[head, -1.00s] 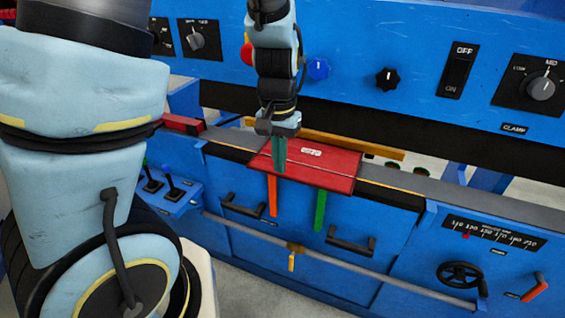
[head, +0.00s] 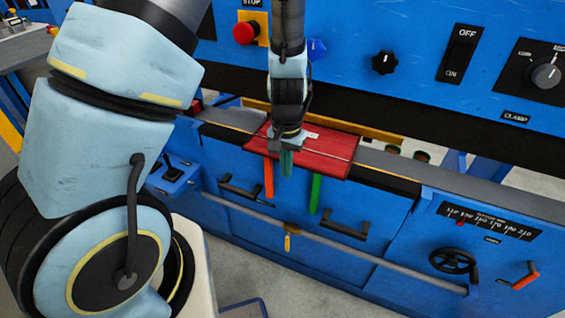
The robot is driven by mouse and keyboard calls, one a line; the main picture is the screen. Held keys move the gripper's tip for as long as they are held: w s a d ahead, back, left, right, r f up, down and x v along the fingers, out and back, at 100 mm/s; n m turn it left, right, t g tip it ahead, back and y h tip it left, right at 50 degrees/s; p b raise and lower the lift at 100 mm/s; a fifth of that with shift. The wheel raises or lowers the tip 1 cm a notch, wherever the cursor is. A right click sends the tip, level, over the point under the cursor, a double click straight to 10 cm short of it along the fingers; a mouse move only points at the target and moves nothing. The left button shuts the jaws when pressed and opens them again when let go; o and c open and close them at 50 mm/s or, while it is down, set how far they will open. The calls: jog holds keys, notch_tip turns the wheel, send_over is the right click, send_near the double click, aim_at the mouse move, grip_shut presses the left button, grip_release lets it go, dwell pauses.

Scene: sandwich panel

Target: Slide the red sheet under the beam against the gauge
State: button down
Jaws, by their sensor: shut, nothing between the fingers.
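The red sheet (head: 325,151) lies flat on the grey bed (head: 395,164) of the blue machine, with its front edge sticking out over the front. A pale label shows on it, partly behind my gripper. My gripper (head: 286,172) points down with its greenish fingers shut and empty, at the near edge of the sheet; I cannot tell whether they touch it. The dark beam (head: 440,122) runs across behind and above the sheet. A yellow bar (head: 372,134), perhaps the gauge, shows behind the sheet under the beam.
An orange lever (head: 268,178) and a green lever (head: 315,192) hang below the sheet. Black handles (head: 345,230), a long grey rail (head: 345,258) and a handwheel (head: 455,262) are on the machine front. A red stop button (head: 244,33) is above left.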

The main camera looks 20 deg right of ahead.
jog(key=shift+w+d, duration=0.55)
jog(key=shift+w, duration=0.05)
